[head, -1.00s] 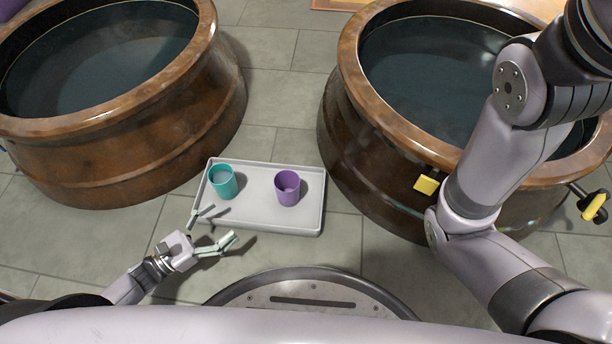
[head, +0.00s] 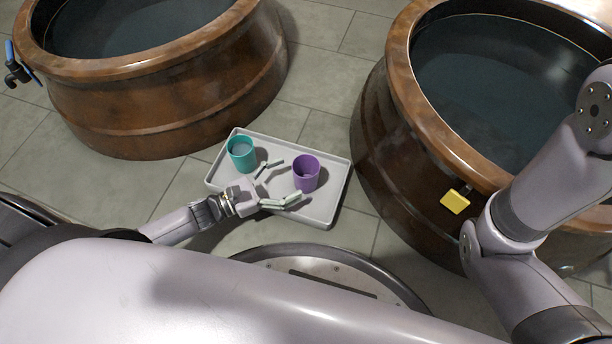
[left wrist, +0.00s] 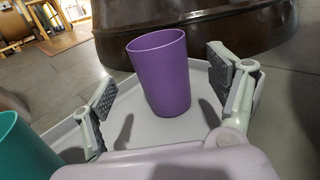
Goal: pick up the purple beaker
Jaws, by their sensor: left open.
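The purple beaker (head: 306,174) stands upright on the grey tray (head: 338,190). In the left wrist view the purple beaker (left wrist: 162,75) is ahead of my left gripper, framed between its two fingers. My left gripper (head: 284,184) is open and empty over the tray, with its fingertips pointing at the beaker and just short of it. In the left wrist view the open fingers (left wrist: 165,100) show on both sides. My right gripper is out of the head view; only my right arm shows.
A teal beaker (head: 241,155) stands on the tray left of the purple one, close to my left gripper; it also shows in the left wrist view (left wrist: 25,150). Large wooden tubs of dark water stand at the left (head: 180,105) and right (head: 375,150). Tiled floor surrounds the tray.

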